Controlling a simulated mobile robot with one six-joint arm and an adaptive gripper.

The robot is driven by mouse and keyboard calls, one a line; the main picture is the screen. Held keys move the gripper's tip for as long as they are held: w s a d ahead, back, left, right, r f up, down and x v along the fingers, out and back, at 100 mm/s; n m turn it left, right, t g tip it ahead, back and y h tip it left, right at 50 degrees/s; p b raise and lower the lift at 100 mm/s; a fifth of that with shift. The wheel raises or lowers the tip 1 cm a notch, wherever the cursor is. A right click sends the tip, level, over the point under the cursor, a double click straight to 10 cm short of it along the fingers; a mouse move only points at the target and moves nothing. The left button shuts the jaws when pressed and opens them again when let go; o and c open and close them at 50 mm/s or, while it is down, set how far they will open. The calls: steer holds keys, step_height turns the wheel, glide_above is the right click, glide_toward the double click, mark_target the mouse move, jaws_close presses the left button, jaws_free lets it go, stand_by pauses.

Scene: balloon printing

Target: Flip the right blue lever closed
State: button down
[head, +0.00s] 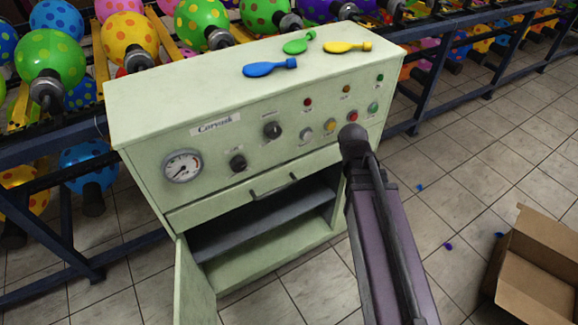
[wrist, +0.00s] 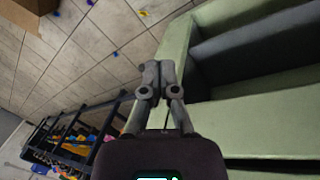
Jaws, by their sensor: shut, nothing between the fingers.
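No blue lever shows in either view. The pale green cabinet (head: 240,125) with a gauge, knobs and coloured buttons stands in the middle of the head view. In the wrist view, my gripper (wrist: 158,70) is shut and empty, its fingertips together in front of the cabinet's edge (wrist: 176,48). I cannot tell whether they touch it. In the head view my dark and purple arm covers the cabinet's right front, and I cannot make out the fingers there.
The cabinet's lower compartment is open, with a shelf (head: 260,228) inside and its door (head: 193,285) swung out at the left. Blue racks (head: 430,95) of dotted balloons stand behind. An open cardboard box (head: 540,270) sits at the right. Tiled floor lies between box and cabinet.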

steer(key=w+a+f+n+t+h+b, duration=0.1)
steer(key=w+a+f+t+h+b, duration=0.3)
steer(key=f+b, duration=1.1)
steer(key=w+a+f+g+h+b, duration=0.15)
steer(key=w+f+b, duration=0.45)
steer(key=f+b, duration=0.85)
steer(key=w+a+r+t+h+b, duration=0.1)
steer(key=a+r+t, duration=0.2)
steer(key=a+r, duration=0.2)
steer(key=w+a+r+n+t+h+b, duration=0.1)
steer(key=a+r+t, duration=0.3)
steer(key=a, duration=0.7)
steer(key=w+a+r+n+t+h+b, duration=0.1)
steer(key=w+a+r+t+h+b, duration=0.1)
steer(key=a+r, duration=0.3)
steer(key=w+a+t+h, duration=0.1)
steer(key=a, duration=0.2)
steer(key=shift+w+r, duration=0.15)
steer(key=shift+r, duration=0.25)
steer(key=shift+w+d+t, duration=0.1)
steer(key=shift+t, duration=0.15)
steer(key=p+x, duration=0.1)
steer(key=x, duration=0.9)
